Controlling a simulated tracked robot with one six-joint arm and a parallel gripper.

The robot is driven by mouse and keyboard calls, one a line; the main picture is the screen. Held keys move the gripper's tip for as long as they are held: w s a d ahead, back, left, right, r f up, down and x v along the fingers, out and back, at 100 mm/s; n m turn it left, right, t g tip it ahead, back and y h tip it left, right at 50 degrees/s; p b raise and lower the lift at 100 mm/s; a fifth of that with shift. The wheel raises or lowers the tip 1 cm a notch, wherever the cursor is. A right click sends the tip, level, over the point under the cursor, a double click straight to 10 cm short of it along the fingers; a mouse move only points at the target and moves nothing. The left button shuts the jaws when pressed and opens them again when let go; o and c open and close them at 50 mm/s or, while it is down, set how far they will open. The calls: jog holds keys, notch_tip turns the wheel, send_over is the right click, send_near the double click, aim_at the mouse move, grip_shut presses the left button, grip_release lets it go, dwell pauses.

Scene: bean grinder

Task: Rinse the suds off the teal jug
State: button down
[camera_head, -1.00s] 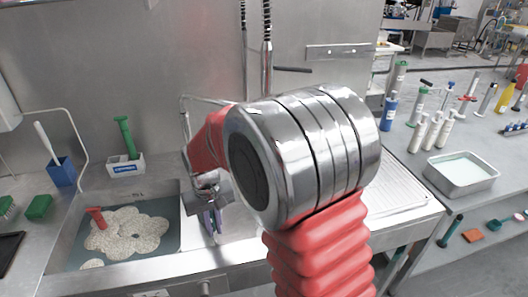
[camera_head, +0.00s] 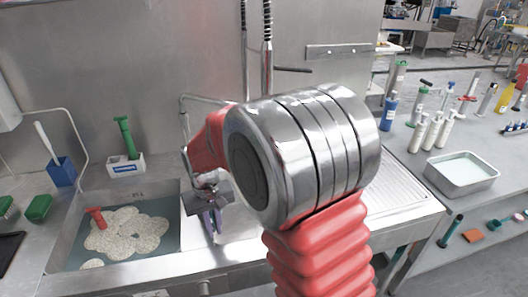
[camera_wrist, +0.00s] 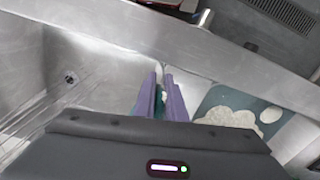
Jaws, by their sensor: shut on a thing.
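My gripper (camera_head: 213,218), with purple fingers, is over the empty steel sink basin. In the wrist view its fingers (camera_wrist: 160,97) are shut on a small teal piece (camera_wrist: 160,106), which looks like part of the teal jug. Most of the jug is hidden behind the fingers and the gripper body, so I cannot tell its tilt or whether suds are on it. The empty basin shows its drain (camera_wrist: 70,78) to the left of the fingers. The other basin holds dark water with pale suds (camera_head: 124,232), also in the wrist view (camera_wrist: 232,115).
A red-handled tool (camera_head: 96,217) stands in the sudsy basin. A green brush in a white holder (camera_head: 126,165) and a blue holder (camera_head: 62,172) stand behind it. A ridged drainboard (camera_head: 405,190) is at right. A metal tray (camera_head: 462,175) sits on the side bench.

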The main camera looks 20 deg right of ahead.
jog(key=shift+s, duration=0.1)
jog(key=s+a+r, duration=0.3)
jog(key=a+r, duration=0.1)
dwell(0.9)
dwell(0.9)
